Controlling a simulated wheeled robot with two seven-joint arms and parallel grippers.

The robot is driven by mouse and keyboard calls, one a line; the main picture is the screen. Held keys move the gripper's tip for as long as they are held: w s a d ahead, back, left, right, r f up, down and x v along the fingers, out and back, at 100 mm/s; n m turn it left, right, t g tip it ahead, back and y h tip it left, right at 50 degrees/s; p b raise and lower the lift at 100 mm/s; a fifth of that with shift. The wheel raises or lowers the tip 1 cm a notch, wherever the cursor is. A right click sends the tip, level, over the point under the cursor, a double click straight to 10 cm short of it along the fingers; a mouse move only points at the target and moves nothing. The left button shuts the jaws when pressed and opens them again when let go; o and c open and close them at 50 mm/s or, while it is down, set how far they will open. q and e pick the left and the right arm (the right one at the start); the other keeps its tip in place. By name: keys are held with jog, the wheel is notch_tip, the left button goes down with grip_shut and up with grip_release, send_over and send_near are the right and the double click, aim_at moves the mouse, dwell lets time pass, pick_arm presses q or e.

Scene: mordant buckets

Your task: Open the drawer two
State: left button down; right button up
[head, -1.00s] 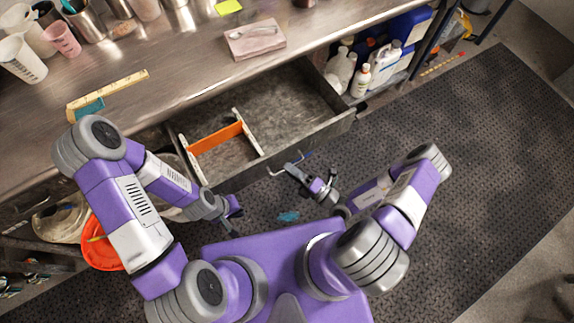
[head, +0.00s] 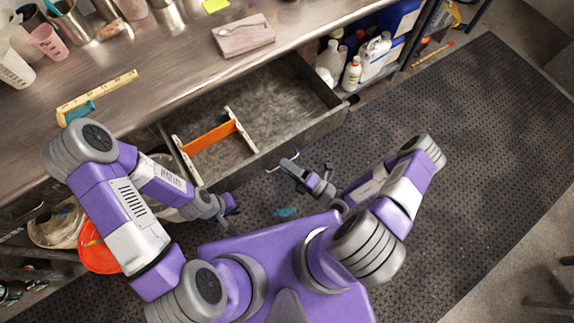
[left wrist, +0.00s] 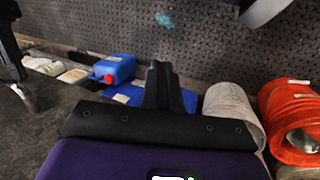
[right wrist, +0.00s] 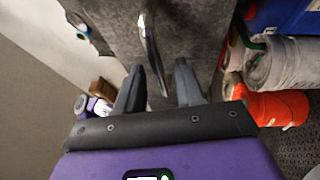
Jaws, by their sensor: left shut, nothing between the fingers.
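A grey metal drawer (head: 318,131) under the steel workbench stands pulled well out, with an orange divider (head: 209,138) between pale strips inside. No number on it is readable. Its bar handle (right wrist: 152,50) shows in the right wrist view, just beyond and between the fingertips. My right gripper (head: 287,165) is at the handle on the drawer front; its fingers (right wrist: 158,80) are apart and not clamped on the bar. My left gripper (head: 232,207) is shut and empty, below the drawer's near left corner. It also shows in the left wrist view (left wrist: 160,85).
The workbench (head: 170,75) holds cups, a ruler and a pink block with a spoon (head: 243,37). White bottles (head: 352,73) stand on a shelf right of the drawer. An orange bucket (head: 97,248) is at lower left. The dark floor mat (head: 460,150) is clear on the right.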

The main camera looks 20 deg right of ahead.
jog(key=v, duration=0.7)
jog(key=shift+s, duration=0.2)
